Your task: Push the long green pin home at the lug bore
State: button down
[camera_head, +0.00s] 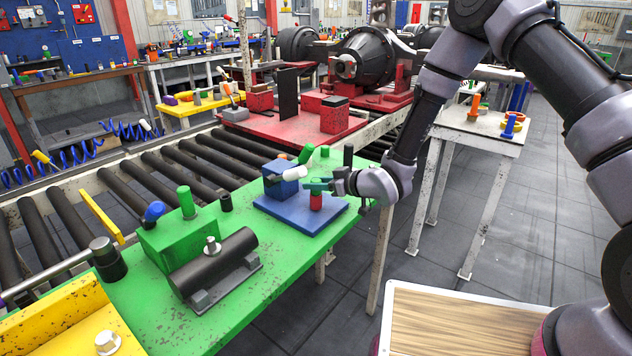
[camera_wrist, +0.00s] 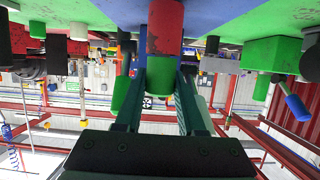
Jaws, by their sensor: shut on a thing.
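My gripper (camera_head: 322,186) is shut on a green pin (camera_wrist: 160,76), held between its two teal fingers in the wrist view. The pin lines up with a red cylinder (camera_wrist: 165,28), which rises from a blue plate (camera_head: 276,212). The red cylinder also shows just below my fingers in the head view (camera_head: 316,202). The pin's end meets the red cylinder; how deep it sits is hidden. I cannot tell which part is the lug bore. Another green pin (camera_head: 187,202) stands upright on a green block (camera_head: 180,242).
A dark cylinder in a cradle (camera_head: 214,262) is at the front of the green table (camera_head: 150,325). A roller conveyor (camera_head: 150,172) runs behind.

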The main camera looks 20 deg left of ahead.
jog(key=shift+f, duration=0.1)
jog(key=shift+c, duration=2.2)
grip_release()
jog(key=v, duration=1)
jog(key=shift+d, duration=0.4)
jog(key=shift+s, duration=0.15)
